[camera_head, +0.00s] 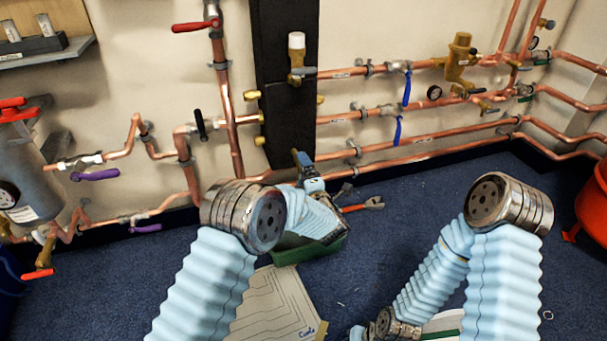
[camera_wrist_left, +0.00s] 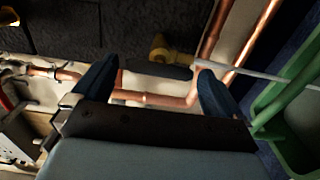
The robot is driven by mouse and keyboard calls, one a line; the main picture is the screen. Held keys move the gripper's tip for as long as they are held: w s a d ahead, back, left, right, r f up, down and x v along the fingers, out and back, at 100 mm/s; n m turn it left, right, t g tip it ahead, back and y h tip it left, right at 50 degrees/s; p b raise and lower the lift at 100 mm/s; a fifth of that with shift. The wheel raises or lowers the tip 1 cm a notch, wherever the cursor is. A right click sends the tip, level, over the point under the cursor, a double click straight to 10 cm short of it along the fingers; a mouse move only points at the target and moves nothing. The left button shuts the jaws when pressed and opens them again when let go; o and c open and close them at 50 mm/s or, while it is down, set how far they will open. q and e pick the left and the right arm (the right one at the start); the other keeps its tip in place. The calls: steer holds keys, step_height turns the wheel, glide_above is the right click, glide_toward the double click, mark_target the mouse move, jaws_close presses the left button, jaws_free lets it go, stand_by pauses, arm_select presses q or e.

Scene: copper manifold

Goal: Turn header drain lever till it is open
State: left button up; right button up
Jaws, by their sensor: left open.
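My left gripper (camera_head: 302,160) is open low in front of the black header (camera_head: 284,75). In the left wrist view its two dark fingers (camera_wrist_left: 158,68) stand apart. A black lever (camera_wrist_left: 157,71) lies crosswise between them, beside a brass fitting (camera_wrist_left: 168,50); this looks like the header drain lever. Whether a finger touches it I cannot tell. In the head view I cannot make out this lever behind my gripper.
Copper pipes (camera_head: 340,150) run along the wall beside the header. A green toolbox (camera_head: 322,246) stands on the floor under my left forearm, and its edge is close by in the left wrist view (camera_wrist_left: 285,95).

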arm_select(q)
steer(key=p+v, duration=0.1)
steer(key=v, duration=1.2)
steer(key=shift+s, duration=0.35)
steer(key=shift+d, duration=0.15)
steer(key=s+a+f+m+g+h, duration=0.1)
steer(key=a+f+m+g+h, duration=0.2)
steer(key=a+f+m, duration=0.35)
steer(key=s+a+f+m+g+h, duration=0.2)
steer(key=a+f+m+g, duration=0.15)
steer(key=f, duration=0.55)
steer(key=s+a+f+m+g+h, duration=0.3)
steer(key=s+a+f+m+g, duration=0.15)
steer(key=s+f, duration=0.35)
steer(key=s+a+m+g+h, duration=0.2)
steer(key=s+m+g, duration=0.3)
steer(key=s, duration=1)
step_height(320, 180, up, 15)
steer(key=p, duration=1.6)
steer(key=shift+s+d+r+p, duration=0.2)
steer(key=shift+d+p, duration=0.05)
steer(key=shift+p, duration=0.15)
